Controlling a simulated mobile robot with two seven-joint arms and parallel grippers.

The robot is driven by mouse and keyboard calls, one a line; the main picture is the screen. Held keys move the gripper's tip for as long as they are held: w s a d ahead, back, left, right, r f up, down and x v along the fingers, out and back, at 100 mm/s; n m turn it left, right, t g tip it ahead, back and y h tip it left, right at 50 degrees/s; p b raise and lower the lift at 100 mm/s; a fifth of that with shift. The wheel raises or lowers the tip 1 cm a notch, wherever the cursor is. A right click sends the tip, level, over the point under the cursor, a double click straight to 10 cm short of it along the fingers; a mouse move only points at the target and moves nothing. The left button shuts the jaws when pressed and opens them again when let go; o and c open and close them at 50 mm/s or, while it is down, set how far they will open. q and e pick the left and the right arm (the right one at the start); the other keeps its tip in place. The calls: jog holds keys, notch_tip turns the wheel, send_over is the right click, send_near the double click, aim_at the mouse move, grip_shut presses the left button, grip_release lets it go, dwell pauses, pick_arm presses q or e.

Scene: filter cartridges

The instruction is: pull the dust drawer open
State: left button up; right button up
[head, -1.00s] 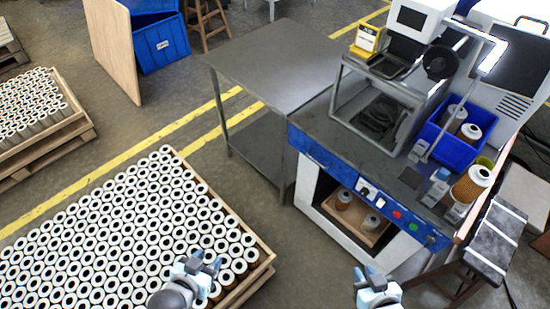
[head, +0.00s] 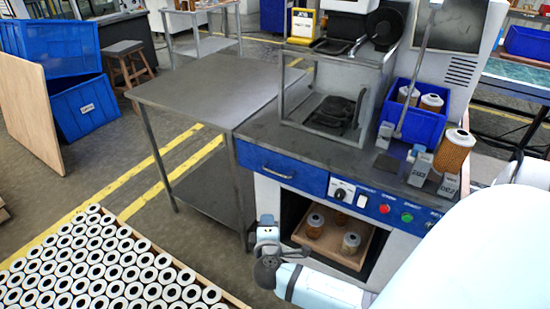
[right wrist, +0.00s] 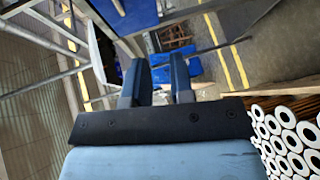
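The dust drawer (head: 286,171) is the blue-fronted drawer at the left of the workbench, below the bench top. Its dark handle (head: 277,174) runs across the front. The drawer front looks flush with the bench, so it appears closed. My right gripper (head: 267,231) is below and slightly left of the handle, apart from it, near the bench's front left leg. In the right wrist view its two fingers (right wrist: 157,80) stand apart with nothing between them. My left gripper is not in view.
The workbench's open bay holds a wooden tray (head: 330,253) with several cartridges. A grey side table (head: 200,82) adjoins the bench at left. A pallet of white-topped cartridges (head: 100,270) stands at lower left. My right arm hides the bench's lower right.

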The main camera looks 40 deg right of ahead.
aim_at(276, 174)
jog(key=w+d+r+h+b, duration=0.1)
jog(key=w+d+h+b, duration=0.1)
jog(key=w+d, duration=0.1)
jog(key=w+d+r+h+b, duration=0.1)
jog(key=w+d+b, duration=0.1)
jog(key=w+d, duration=0.2)
jog(key=w+d+r+h+b, duration=0.1)
jog(key=w+d+h+b, duration=0.1)
jog(key=d, duration=0.4)
jog(key=shift+w+d+r+m+t+h, duration=0.1)
jog(key=shift+w+d+m+t+h, duration=0.1)
jog(key=shift+w, duration=0.2)
jog(key=shift+w+d+r+m+t+h, duration=0.1)
jog(key=shift+w+d+m, duration=0.1)
jog(key=shift+w, duration=0.2)
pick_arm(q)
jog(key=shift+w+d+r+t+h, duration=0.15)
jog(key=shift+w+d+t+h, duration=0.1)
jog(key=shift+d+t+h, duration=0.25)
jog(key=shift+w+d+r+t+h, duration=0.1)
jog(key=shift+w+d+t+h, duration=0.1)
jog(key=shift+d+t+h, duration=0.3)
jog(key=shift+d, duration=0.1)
pick_arm(e)
grip_shut()
